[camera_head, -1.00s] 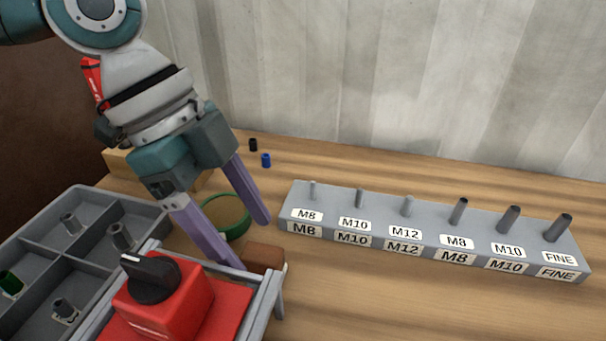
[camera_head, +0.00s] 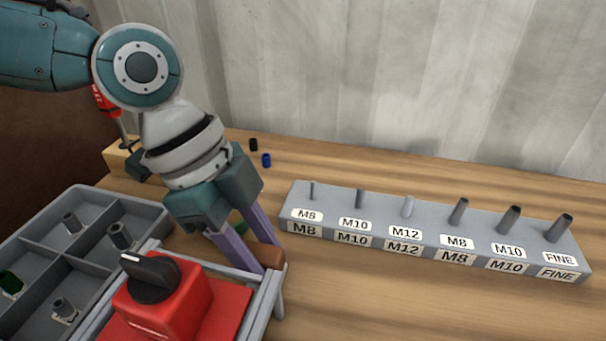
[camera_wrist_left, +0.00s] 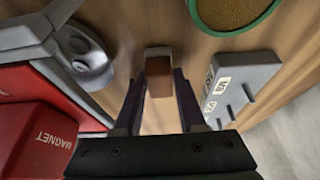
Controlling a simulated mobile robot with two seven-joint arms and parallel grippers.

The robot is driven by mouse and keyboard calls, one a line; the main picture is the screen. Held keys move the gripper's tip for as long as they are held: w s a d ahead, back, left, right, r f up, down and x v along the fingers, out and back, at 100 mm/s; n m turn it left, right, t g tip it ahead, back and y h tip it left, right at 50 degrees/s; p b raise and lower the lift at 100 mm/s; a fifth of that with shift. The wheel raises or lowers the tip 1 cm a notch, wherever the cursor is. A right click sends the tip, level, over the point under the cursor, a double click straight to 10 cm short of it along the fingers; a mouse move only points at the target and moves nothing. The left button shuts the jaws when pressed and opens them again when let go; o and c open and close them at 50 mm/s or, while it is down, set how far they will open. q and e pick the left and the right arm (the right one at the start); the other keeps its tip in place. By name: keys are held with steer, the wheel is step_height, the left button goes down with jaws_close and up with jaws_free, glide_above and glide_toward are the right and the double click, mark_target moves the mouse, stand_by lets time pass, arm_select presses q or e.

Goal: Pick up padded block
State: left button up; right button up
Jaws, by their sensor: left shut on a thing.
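The padded block (camera_head: 269,256) is a small brown block on the wooden bench, just behind the red-topped metal stand. In the left wrist view the block (camera_wrist_left: 158,76) shows a grey end and a brown face between my two fingers. My left gripper (camera_head: 266,260) points down with its purple fingers on either side of the block, shut on it. The block appears to be at bench level; I cannot tell if it touches the bench. My right gripper is not in view.
The red magnet unit with a black knob (camera_head: 150,280) stands close in front of the block. A grey divided tray (camera_head: 95,240) lies left. A grey labelled peg rack (camera_head: 430,235) stands right.

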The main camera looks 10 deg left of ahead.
mark_target(261, 252)
arm_select(q)
jaws_close()
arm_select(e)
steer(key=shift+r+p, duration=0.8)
arm_select(q)
step_height(261, 252, up, 20)
steer(key=shift+o, duration=1)
jaws_free()
jaws_close()
